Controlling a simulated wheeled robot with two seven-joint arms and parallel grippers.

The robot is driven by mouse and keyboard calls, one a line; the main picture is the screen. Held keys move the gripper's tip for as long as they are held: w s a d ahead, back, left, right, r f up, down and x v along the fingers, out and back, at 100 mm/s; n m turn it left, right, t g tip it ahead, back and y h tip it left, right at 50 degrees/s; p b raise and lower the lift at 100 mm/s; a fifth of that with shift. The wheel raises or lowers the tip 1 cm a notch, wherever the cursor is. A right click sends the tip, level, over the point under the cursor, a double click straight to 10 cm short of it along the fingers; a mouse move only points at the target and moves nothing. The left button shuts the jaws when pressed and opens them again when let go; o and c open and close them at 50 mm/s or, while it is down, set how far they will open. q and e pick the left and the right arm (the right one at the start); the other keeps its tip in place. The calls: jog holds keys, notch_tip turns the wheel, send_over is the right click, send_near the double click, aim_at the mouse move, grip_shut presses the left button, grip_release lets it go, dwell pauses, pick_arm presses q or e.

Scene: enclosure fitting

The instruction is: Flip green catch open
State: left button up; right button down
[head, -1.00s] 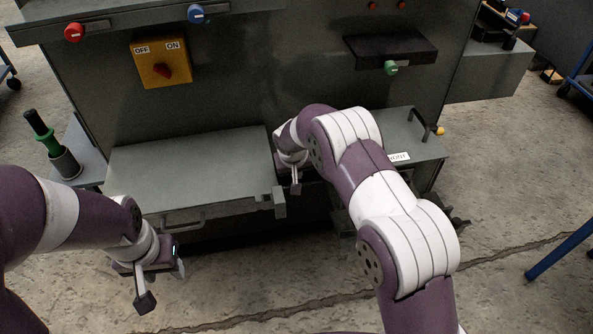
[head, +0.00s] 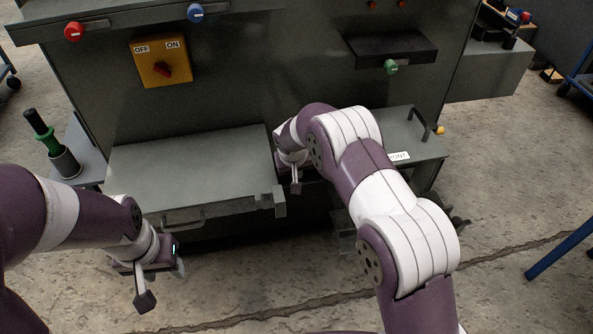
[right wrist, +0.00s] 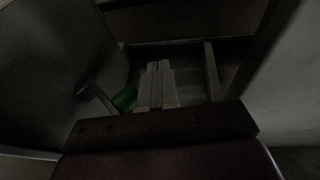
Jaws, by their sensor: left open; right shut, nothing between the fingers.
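In the right wrist view a dim green piece (right wrist: 125,98) shows just left of my right gripper's fingers, inside a dark recess; I cannot tell whether they touch. My right gripper (right wrist: 160,68) is shut with nothing between its fingers. In the head view its wrist reaches into the gap between two grey panels, and my right arm hides much of that gap. A green knob (head: 391,67) sits under a black ledge on the enclosure front, apart from both grippers. My left gripper (head: 163,285) is open and empty, low in front of the left panel.
A grey panel (head: 190,170) with a handle juts out at left, and another with a label (head: 399,156) at right. A yellow OFF/ON switch (head: 162,62), a red knob (head: 74,32) and a blue knob (head: 195,13) are above. A green-banded tool (head: 50,143) stands at left.

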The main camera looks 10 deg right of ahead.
pick_arm(q)
jog(key=shift+r, duration=0.1)
pick_arm(e)
jog(key=shift+d+r, duration=0.1)
jog(key=shift+d, duration=0.05)
pick_arm(q)
jog(key=shift+s+a+r+p, duration=0.1)
jog(key=shift+a+r+p, duration=0.15)
jog(key=shift+r+p, duration=0.15)
pick_arm(e)
jog(key=shift+d+r, duration=0.35)
jog(key=shift+d, duration=0.1)
